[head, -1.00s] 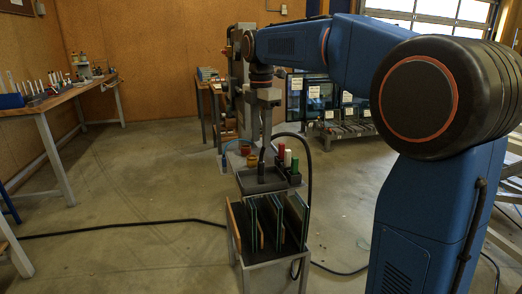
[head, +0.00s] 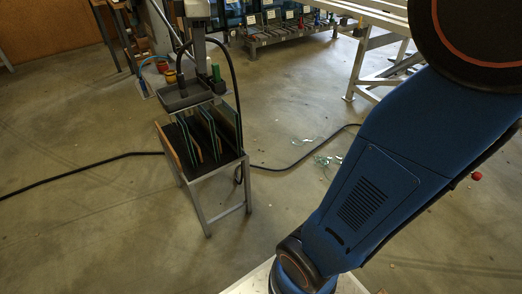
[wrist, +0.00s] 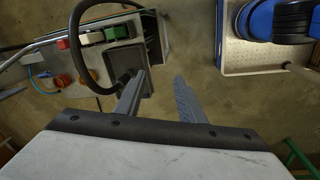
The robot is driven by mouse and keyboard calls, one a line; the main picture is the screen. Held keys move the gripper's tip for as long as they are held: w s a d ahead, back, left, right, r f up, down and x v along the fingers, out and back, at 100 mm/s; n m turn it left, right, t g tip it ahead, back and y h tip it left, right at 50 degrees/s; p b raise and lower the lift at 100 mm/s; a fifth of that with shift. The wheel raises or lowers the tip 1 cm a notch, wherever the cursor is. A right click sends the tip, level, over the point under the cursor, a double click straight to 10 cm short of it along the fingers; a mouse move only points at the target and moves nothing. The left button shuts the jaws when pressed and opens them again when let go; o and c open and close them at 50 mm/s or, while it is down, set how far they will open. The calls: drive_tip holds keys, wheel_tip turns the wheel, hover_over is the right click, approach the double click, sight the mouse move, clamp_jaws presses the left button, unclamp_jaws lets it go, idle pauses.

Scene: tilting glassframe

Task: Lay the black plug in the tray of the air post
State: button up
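The black plug (head: 181,83), on the end of a black hose, is at the tray (head: 172,104) of the air post. In the wrist view the dark plug end (wrist: 126,77) shows over the tray (wrist: 118,58), beside my left finger, which partly hides it. I cannot tell whether it stands or leans there. My gripper (wrist: 160,82) is open, with bare floor showing between the fingers and nothing held. In the head view my gripper (head: 199,40) hangs above the tray, its body cut off by the top edge.
Red, white and green blocks (wrist: 88,38) sit beside the tray. The hose (wrist: 76,28) loops close to the left finger. A rack of upright glass panes (head: 205,135) stands below the tray. A black cable (head: 300,160) crosses the floor, with shards (head: 325,160) nearby.

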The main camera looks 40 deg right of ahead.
drive_tip(key=s+d+f+m+t, duration=0.3)
drive_tip(key=s+f+m, duration=1.1)
drive_tip(key=s+f, duration=0.5)
drive_tip(key=s, duration=0.3)
drive_tip(key=shift+d+m, duration=0.3)
